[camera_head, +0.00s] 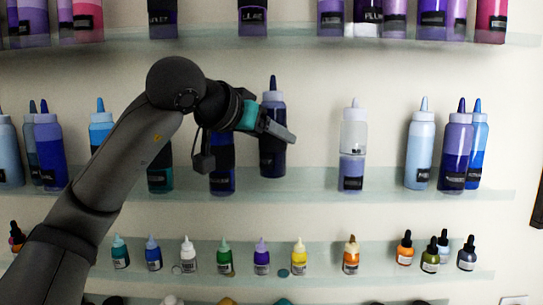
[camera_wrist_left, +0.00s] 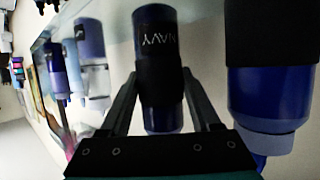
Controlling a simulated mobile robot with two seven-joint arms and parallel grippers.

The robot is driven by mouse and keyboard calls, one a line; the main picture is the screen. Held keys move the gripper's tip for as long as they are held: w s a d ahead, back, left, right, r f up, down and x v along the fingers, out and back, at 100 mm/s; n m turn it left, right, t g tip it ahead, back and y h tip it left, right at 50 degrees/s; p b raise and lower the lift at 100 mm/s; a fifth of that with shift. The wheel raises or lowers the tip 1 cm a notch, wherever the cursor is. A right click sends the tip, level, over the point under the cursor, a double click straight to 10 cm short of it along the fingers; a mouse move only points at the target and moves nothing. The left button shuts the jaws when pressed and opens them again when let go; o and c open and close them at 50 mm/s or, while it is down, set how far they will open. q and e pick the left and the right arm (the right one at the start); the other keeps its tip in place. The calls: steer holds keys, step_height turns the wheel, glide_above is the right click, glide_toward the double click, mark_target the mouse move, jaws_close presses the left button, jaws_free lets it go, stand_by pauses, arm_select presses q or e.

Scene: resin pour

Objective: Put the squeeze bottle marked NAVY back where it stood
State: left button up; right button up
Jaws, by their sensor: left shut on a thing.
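The squeeze bottle marked NAVY (camera_head: 271,158) is dark blue with a pointed dark cap, upright at the middle shelf (camera_head: 320,184) in the head view. Its base shows just above the shelf's front edge; I cannot tell whether it touches the glass. My left gripper (camera_head: 279,131) reaches it from the left and is shut on it. In the left wrist view the bottle (camera_wrist_left: 158,70) sits between the two fingers, its white NAVY lettering upside down on a black label. My right gripper is not in view.
A blue bottle (camera_head: 222,178) stands close left of the held one, partly behind my arm. A half-clear bottle (camera_head: 352,165) stands to the right, with free shelf between. Small dropper bottles (camera_head: 262,262) line the shelf below; more bottles (camera_head: 253,20) stand above.

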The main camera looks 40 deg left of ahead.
mark_target(264, 150)
arm_select(q)
step_height(264, 150, down, 2)
steer(key=shift+f+b, duration=0.15)
steer(key=shift+b, duration=0.35)
steer(key=shift+f, duration=0.3)
steer(key=shift+w+a+f, duration=0.1)
steer(key=shift+w, duration=0.05)
steer(key=shift+f, duration=0.15)
steer(key=o, duration=1.2)
